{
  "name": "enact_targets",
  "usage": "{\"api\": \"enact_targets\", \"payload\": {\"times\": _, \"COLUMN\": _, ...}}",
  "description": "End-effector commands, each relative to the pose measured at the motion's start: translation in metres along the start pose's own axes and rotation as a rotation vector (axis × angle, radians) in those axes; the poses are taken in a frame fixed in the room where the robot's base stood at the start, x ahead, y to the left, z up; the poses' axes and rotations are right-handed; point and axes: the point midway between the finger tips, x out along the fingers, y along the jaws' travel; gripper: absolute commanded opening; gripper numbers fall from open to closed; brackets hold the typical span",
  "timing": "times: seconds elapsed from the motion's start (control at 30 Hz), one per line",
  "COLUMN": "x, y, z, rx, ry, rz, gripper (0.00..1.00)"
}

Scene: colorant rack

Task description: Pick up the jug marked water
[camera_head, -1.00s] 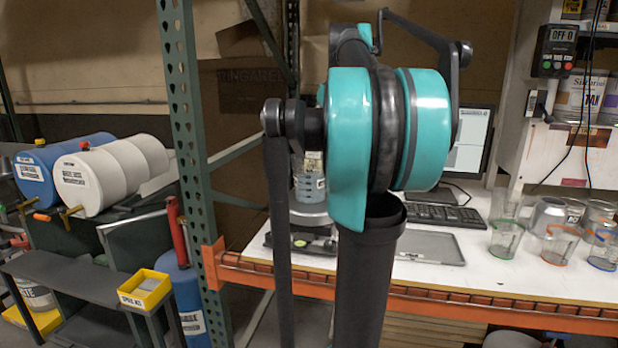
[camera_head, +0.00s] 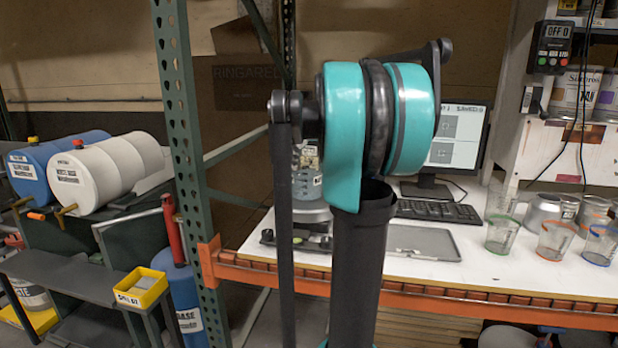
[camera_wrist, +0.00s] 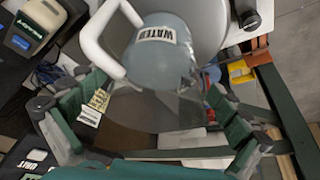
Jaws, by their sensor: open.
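The jug marked WATER (camera_wrist: 172,58) is grey-blue and partly see-through, with a white handle (camera_wrist: 97,40) at its left in the wrist view. In the head view the jug (camera_head: 306,183) stands on a round plate on the white bench, partly hidden by my arm. My gripper (camera_wrist: 158,92) is open, with its green fingers to the left and right of the jug's near, clear part. I cannot tell whether a finger touches it. My gripper is hidden behind my arm in the head view.
A keyboard (camera_head: 440,210), monitor (camera_head: 458,140) and grey tray (camera_head: 424,241) are right of the jug. Several clear cups, one green-rimmed (camera_head: 502,235), stand further right. A green rack post (camera_head: 183,130) rises at the left. Pale tags (camera_wrist: 95,108) show near the left finger.

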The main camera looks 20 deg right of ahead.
Motion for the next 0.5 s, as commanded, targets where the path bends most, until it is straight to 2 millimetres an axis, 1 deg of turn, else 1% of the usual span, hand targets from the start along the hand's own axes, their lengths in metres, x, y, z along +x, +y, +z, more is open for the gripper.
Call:
{"api": "enact_targets", "payload": {"times": 0.2, "x": 0.032, "y": 0.0, "z": 0.0, "rx": -0.001, "ry": 0.0, "rz": 0.0, "gripper": 1.0}}
{"api": "enact_targets", "payload": {"times": 0.3, "x": 0.042, "y": 0.001, "z": 0.0, "rx": 0.0, "ry": 0.0, "rz": 0.0, "gripper": 1.0}}
{"api": "enact_targets", "payload": {"times": 0.4, "x": 0.047, "y": 0.0, "z": 0.0, "rx": 0.0, "ry": 0.0, "rz": 0.0, "gripper": 1.0}}
{"api": "enact_targets", "payload": {"times": 0.5, "x": 0.047, "y": 0.0, "z": 0.0, "rx": 0.0, "ry": 0.0, "rz": 0.0, "gripper": 1.0}}
